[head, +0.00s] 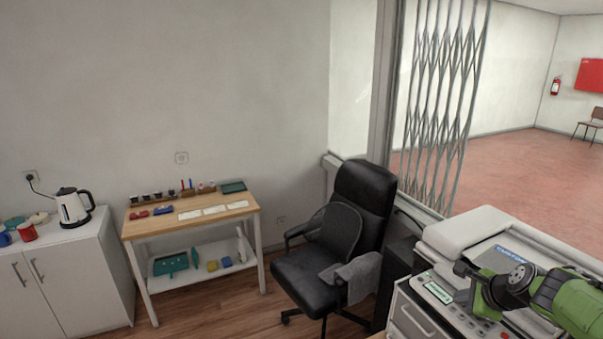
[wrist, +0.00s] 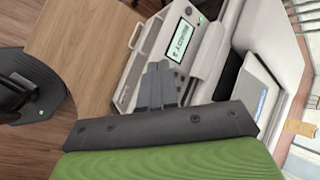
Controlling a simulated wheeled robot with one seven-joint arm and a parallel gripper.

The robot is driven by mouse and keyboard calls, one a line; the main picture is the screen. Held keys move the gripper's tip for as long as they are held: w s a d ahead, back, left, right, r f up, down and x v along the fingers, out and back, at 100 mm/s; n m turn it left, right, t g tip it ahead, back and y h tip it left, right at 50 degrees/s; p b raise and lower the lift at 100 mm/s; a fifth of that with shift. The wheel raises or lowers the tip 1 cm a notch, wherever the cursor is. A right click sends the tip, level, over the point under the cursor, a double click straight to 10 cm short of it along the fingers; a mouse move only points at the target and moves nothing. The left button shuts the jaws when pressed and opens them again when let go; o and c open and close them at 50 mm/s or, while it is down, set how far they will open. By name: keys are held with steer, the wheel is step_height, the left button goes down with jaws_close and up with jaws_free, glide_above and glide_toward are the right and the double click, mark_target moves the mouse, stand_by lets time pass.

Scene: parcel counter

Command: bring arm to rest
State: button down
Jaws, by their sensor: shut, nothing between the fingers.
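My gripper (wrist: 158,72) shows in the wrist view as grey fingers held together, with nothing between them. It is in front of a pale counter machine (wrist: 207,72) with a small lit display. I cannot tell from this view how far apart they are. In the head view my green and grey arm is folded at the lower right, over the front of the same machine (head: 474,228). The fingers cannot be made out there.
A black office chair (head: 352,222) with a grey cloth stands left of the machine. A wooden worktable (head: 165,226) with small items is further left, then a white cabinet (head: 62,275) with a kettle (head: 74,207). A folding metal grille (head: 440,95) stands behind. Wooden floor shows between.

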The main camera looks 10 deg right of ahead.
steer(key=s+a+r+n+g+h+b, duration=0.1)
steer(key=s+a+n+g+b, duration=0.1)
steer(key=a+n, duration=0.6)
steer(key=s+a+r+n+g+b, duration=0.1)
steer(key=s+a+n+b, duration=0.15)
steer(key=a, duration=0.95)
steer(key=s+a+n+b, duration=0.1)
steer(key=s+a+n, duration=0.2)
steer(key=s, duration=0.3)
steer(key=s+a+f+n+b, duration=0.1)
steer(key=s+a+n, duration=0.3)
steer(key=s+n, duration=0.2)
steer(key=s+a+n+b, duration=0.1)
steer(key=s+a+n, duration=0.2)
steer(key=s, duration=0.5)
steer(key=shift+a+f+n+t+y, duration=0.15)
steer(key=shift+a+n+t+y, duration=0.2)
steer(key=shift+n, duration=0.4)
